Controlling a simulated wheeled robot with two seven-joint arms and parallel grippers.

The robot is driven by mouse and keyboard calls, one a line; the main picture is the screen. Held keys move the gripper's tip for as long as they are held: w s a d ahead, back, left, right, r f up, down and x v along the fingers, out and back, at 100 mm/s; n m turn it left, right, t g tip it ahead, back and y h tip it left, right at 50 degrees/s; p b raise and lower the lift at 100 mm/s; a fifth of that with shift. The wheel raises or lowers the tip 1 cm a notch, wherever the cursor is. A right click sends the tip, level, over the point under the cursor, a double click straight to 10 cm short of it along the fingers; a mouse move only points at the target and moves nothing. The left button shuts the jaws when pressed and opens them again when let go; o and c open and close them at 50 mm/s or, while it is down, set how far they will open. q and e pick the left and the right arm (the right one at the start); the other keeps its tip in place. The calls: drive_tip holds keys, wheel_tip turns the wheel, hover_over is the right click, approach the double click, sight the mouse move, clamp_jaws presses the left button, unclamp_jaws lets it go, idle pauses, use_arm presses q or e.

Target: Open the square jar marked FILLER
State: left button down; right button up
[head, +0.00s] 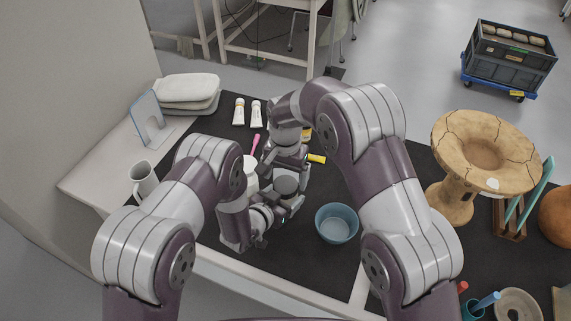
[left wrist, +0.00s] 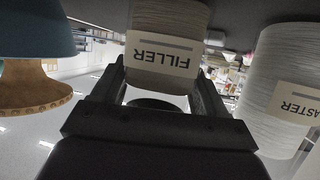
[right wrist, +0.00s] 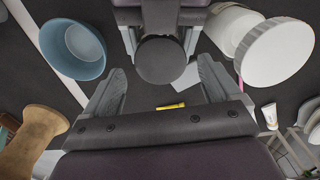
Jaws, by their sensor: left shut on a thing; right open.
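The jar marked FILLER (left wrist: 165,22) shows upside down in the left wrist view, with a ribbed pale body and a cream label. My left gripper (left wrist: 158,78) is shut on it, one finger on each side. Its dark, round-looking lid (right wrist: 164,60) shows in the right wrist view.
A white jar (left wrist: 284,88), its label partly cut off, stands beside the FILLER jar. A blue bowl (head: 337,223) is to the right on the dark mat (head: 285,258). A yellow block (head: 316,158), white tubes (head: 239,112) and a cracked clay stand (head: 452,203) are farther out.

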sight(286, 185)
drive_tip(key=shift+f, duration=1.55)
drive_tip(key=shift+c, duration=0.3)
drive_tip(key=c, duration=1.1)
drive_tip(key=shift+o, duration=0.2)
drive_tip(key=n, duration=0.3)
drive_tip(key=shift+n, duration=0.3)
drive_tip(key=o, duration=1.2)
drive_tip(key=shift+c, duration=0.2)
